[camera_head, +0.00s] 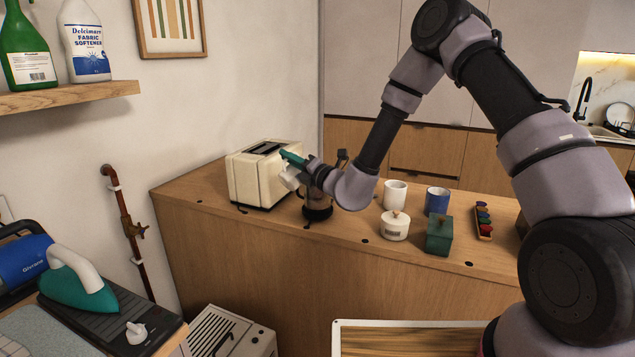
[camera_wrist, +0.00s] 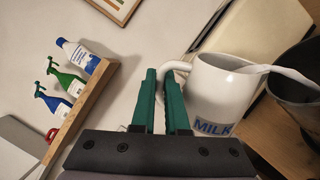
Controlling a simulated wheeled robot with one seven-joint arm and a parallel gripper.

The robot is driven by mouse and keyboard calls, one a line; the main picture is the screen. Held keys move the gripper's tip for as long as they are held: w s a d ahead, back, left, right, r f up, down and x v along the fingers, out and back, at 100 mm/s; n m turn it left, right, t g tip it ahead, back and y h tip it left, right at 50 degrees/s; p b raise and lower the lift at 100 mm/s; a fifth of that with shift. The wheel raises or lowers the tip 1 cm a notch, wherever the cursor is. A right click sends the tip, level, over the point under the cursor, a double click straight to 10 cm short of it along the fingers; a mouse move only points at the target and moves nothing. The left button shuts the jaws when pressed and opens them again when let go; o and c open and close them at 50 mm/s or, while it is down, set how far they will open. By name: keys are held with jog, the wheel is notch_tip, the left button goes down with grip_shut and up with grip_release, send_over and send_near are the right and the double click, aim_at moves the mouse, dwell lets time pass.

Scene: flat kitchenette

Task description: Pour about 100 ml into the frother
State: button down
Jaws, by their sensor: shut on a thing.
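A white jug marked MILK (camera_wrist: 222,90) fills the right middle of the wrist view. My gripper (camera_wrist: 166,85) has its green fingers shut on the jug's handle. In the head view my gripper (camera_head: 292,159) is in front of the toaster, with a small part of the white jug (camera_head: 289,179) showing below it. The frother is a dark round vessel (camera_wrist: 291,98) at the right edge of the wrist view; its black base (camera_head: 317,213) stands on the counter. A white strip reaches from the jug's rim over the frother's opening; I cannot tell whether it is spout or milk. The level inside is hidden.
A cream toaster (camera_head: 262,172) stands just left of the frother. To the right are a white mug (camera_head: 395,194), a blue mug (camera_head: 437,200), a lidded white jar (camera_head: 395,226), a green box (camera_head: 439,236) and a capsule tray (camera_head: 484,222). The counter's front edge is near.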

aim_at(282, 176)
jog(key=shift+w+r+m, duration=0.1)
jog(key=shift+r+m, duration=0.1)
jog(key=shift+m, duration=0.1)
jog(key=shift+w+d+f+m+t+h, duration=0.2)
jog(key=shift+w+d+m+t+h, duration=0.15)
jog(key=shift+m, duration=0.55)
jog(key=n, duration=0.2)
jog(key=s+a+f+n+g, duration=0.1)
jog(key=n, duration=0.1)
jog(key=s+a+f+n, duration=0.1)
jog(key=n, duration=0.1)
jog(key=shift+f+g, duration=0.25)
jog(key=shift+g, duration=0.1)
jog(key=shift+s+a+f+n, duration=0.15)
jog(key=shift+s+f+n, duration=0.05)
jog(key=shift+f+n, duration=0.25)
jog(key=shift+s+a+f+n, duration=0.2)
jog(key=shift+f+n, duration=0.1)
jog(key=shift+n, duration=0.25)
jog(key=shift+s+a+f+n+g+y, duration=0.2)
jog(key=shift+s+f+n+g+y, duration=0.1)
jog(key=shift+f+n+y, duration=0.25)
dwell(0.5)
jog(key=s+a+f+n+g+h, duration=0.1)
jog(key=s+a+f+n, duration=0.2)
jog(key=f+n, duration=0.3)
jog(key=shift+s+a+f+b, duration=0.25)
jog(key=shift+a+f+b, duration=0.1)
jog(key=shift+b, duration=0.1)
